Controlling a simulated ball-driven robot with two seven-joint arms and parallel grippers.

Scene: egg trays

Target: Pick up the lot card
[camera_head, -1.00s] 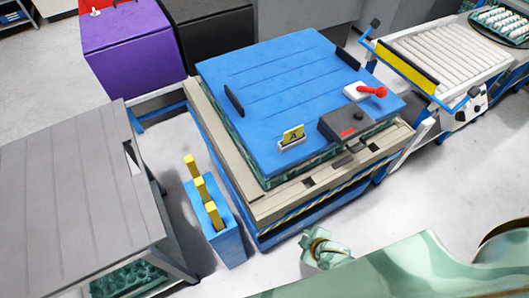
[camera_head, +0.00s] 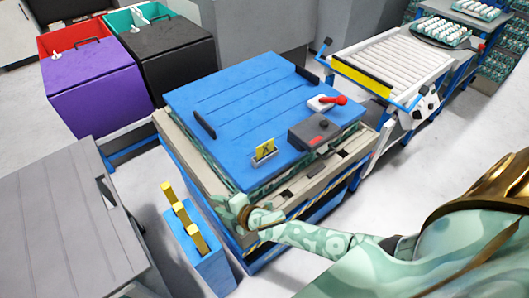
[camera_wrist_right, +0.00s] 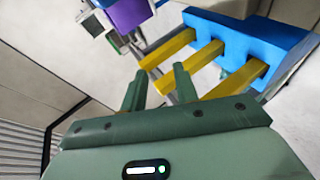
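A small yellow card marked A (camera_head: 265,149) stands upright in a metal holder (camera_head: 262,158) on the blue lid (camera_head: 235,100) of the big central stack. My right gripper (camera_head: 240,212) hangs by the near left corner of that stack, apart from this card and close above the blue caddy. In the right wrist view my right gripper (camera_wrist_right: 158,82) is open, its two green fingers apart. Several yellow upright pieces (camera_head: 180,214) stand in the blue caddy (camera_head: 205,262). They also show in the wrist view (camera_wrist_right: 195,62); one end appears between the fingers, depth unclear. My left gripper is out of view.
A grey box with a red button (camera_head: 314,132) and a white piece with a red knob (camera_head: 328,102) sit on the lid. A grey table (camera_head: 60,215) is at left, purple (camera_head: 92,90) and black bins behind, a roller conveyor (camera_head: 390,60) at right.

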